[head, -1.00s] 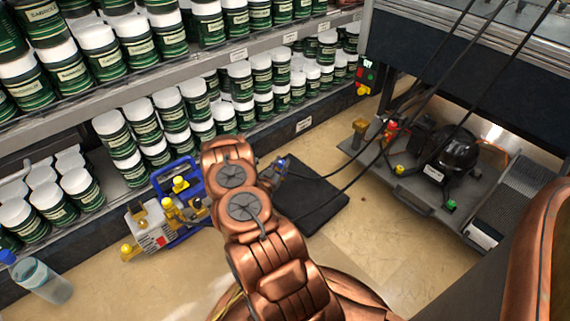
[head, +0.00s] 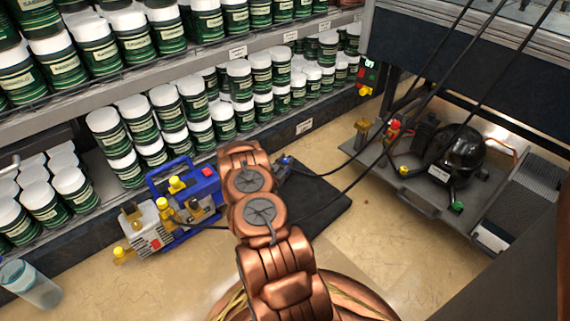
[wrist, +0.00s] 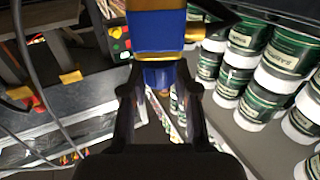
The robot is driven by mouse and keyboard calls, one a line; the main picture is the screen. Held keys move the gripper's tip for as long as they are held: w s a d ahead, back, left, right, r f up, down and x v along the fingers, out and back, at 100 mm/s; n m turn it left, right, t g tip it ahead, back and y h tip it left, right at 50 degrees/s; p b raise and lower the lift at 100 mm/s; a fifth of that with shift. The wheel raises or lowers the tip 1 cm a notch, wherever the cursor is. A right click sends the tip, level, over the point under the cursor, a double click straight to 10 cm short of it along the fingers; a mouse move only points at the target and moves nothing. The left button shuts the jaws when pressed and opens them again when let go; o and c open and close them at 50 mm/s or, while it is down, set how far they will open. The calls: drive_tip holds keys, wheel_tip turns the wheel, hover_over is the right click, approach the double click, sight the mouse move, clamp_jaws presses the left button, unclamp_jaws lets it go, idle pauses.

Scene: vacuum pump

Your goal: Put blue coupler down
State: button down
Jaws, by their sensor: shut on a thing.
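The blue coupler (wrist: 157,32) is blue with gold bands and fills the top middle of the wrist view. My gripper (wrist: 158,75) is shut on it, with one dark finger on each side. In the head view a small blue part (head: 287,160) shows just right of my copper arm, near the far left edge of a black mat (head: 318,205). A black hose runs close to it. My arm hides most of the gripper there, and I cannot tell whether the coupler touches anything below.
A blue and grey vacuum pump (head: 207,190) with yellow caps stands left of my arm. A compressor (head: 460,155) sits on a grey tray at right. Shelves of green jars (head: 185,130) line the back. Black hoses cross the right side. The floor right of the mat is clear.

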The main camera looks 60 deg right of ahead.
drive_tip(key=shift+f, duration=0.5)
drive_tip(key=c, duration=0.9)
unclamp_jaws()
drive_tip(key=shift+r, duration=0.5)
drive_tip(key=shift+s+a+r+p, duration=0.1)
drive_tip(key=shift+s+a+p, duration=0.45)
drive_tip(key=shift+a, duration=1.4)
drive_tip(key=shift+s+a+f+p, duration=0.1)
drive_tip(key=shift+a+p, duration=0.85)
drive_tip(key=shift+a, duration=1.05)
drive_tip(key=shift+s+a+r+p, duration=0.1)
drive_tip(key=shift+s+a+p, duration=0.45)
drive_tip(key=shift+a, duration=1.4)
drive_tip(key=shift+w, duration=0.2)
